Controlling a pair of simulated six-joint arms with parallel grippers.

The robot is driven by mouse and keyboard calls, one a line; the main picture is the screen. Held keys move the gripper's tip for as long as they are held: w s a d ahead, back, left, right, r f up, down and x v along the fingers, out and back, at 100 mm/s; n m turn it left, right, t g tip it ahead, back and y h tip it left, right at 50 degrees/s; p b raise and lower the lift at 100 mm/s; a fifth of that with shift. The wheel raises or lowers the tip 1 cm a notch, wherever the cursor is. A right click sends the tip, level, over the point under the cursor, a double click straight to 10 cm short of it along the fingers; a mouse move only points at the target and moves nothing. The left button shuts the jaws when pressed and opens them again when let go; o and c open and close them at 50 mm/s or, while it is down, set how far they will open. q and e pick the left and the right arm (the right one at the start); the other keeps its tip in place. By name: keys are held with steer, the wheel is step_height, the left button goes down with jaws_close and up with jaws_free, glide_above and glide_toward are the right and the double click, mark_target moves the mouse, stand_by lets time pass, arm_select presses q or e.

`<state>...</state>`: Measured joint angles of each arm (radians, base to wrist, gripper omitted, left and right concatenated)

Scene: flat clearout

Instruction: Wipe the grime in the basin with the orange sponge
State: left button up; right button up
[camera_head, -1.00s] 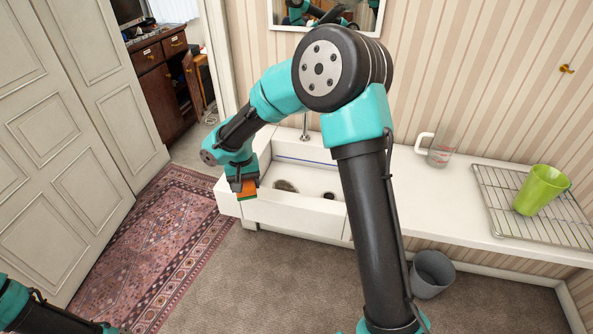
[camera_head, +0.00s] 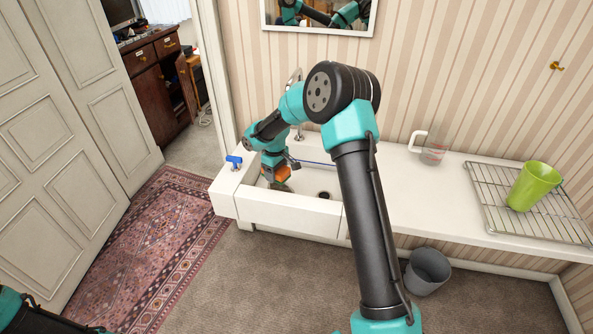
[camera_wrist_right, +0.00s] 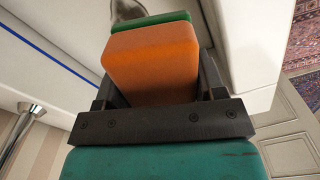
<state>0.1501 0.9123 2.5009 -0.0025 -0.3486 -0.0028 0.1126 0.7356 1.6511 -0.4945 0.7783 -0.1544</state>
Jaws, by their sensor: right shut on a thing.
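My right gripper (camera_head: 279,171) is shut on the orange sponge (camera_head: 283,173), which has a green layer on its far face. The sponge also fills the middle of the right wrist view (camera_wrist_right: 152,62), held between the two dark fingers. It is inside the white basin (camera_head: 290,206), low over its left part. I cannot tell whether the sponge touches the basin floor. My left gripper is out of view.
A blue item (camera_head: 234,161) is on the basin's left ledge. A tap (camera_head: 297,130) stands behind the basin. A grey bin (camera_head: 428,271) stands on the floor below.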

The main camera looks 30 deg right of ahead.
steer(key=d+f+n, duration=0.4)
steer(key=d, duration=0.5)
steer(key=shift+w+f, duration=0.2)
steer(key=shift+w, duration=0.15)
steer(key=shift+d+f, duration=0.1)
steer(key=shift+f, duration=0.05)
